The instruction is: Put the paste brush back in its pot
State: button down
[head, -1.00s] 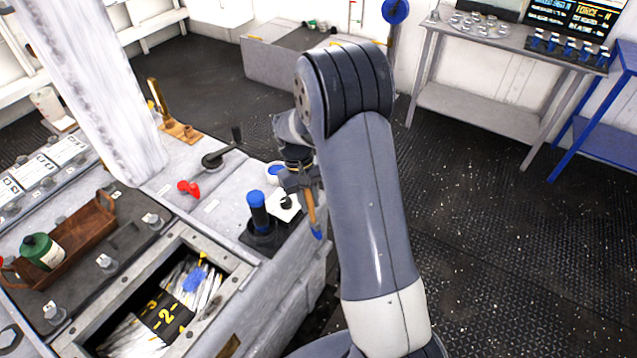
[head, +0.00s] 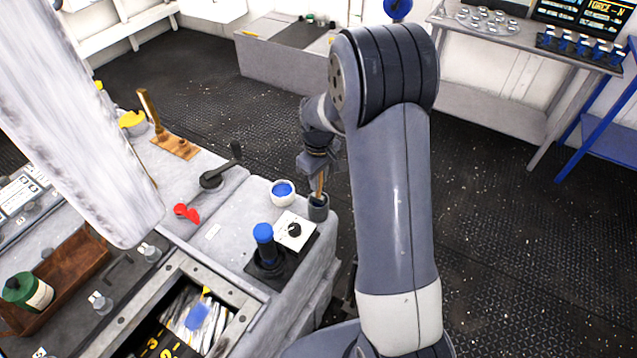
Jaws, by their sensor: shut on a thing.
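The paste brush (head: 320,185) has a wooden, tan handle and stands nearly upright at the counter's right edge. My gripper (head: 319,172) is shut on the upper part of its handle. A small dark grey pot (head: 318,208) stands directly below my gripper. The brush's lower end goes down into the mouth of this pot, and its blue tip is hidden. I cannot tell whether the tip touches the pot's bottom.
A white bowl with blue contents (head: 283,193) stands just left of the pot. A white plate with a black knob (head: 294,231) and a blue-topped joystick (head: 265,248) are nearer. A black lever (head: 213,180) lies further left. Open floor is to the right.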

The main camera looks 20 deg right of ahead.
jog(key=shift+f, duration=1.15)
jog(key=shift+f, duration=0.15)
jog(key=c, duration=1.3)
grip_release()
jog(key=shift+o, duration=0.2)
notch_tip(320, 180, up, 12)
jog(key=shift+r, duration=0.15)
